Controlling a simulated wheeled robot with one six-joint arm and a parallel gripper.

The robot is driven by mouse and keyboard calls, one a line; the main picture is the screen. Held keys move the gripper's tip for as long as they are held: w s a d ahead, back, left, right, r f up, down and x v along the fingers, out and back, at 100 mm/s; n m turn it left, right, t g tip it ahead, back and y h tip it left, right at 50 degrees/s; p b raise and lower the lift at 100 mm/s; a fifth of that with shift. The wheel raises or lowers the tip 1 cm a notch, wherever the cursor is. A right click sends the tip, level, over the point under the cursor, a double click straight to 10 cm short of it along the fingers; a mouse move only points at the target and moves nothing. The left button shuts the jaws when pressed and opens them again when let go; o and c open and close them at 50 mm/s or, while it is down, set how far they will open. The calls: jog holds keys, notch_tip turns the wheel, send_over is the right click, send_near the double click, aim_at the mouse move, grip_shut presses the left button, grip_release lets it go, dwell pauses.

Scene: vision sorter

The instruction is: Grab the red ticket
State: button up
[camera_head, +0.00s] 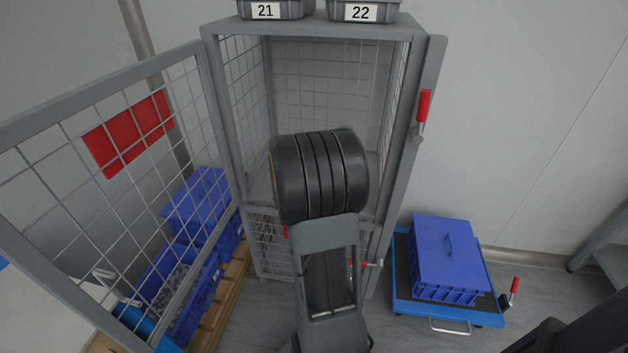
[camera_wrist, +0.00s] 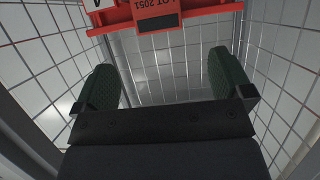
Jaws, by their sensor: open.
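A red ticket (camera_wrist: 156,14) printed "LOT 2051" shows at the top edge of the wrist view, on a red frame (camera_wrist: 60,27) that is partly cut off. My gripper (camera_wrist: 165,82) is open and empty, with its dark green finger pads wide apart. In the wrist picture the ticket lies above the gap between the fingers, apart from them. In the head view my arm hides the gripper and the ticket inside the wire cage.
The wire cage (camera_head: 225,110) encloses my gripper closely with mesh walls. Its door stands open at left, with a red panel (camera_head: 130,132) on it. Grey bins (camera_head: 362,12) stand on top. A blue crate (camera_head: 445,258) sits on a cart at right; blue bins (camera_head: 200,205) stand at left.

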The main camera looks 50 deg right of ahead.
jog(key=shift+b+x, duration=1.1)
jog(key=shift+x, duration=3.15)
jog(key=shift+s+f, duration=0.1)
jog(key=c, duration=1)
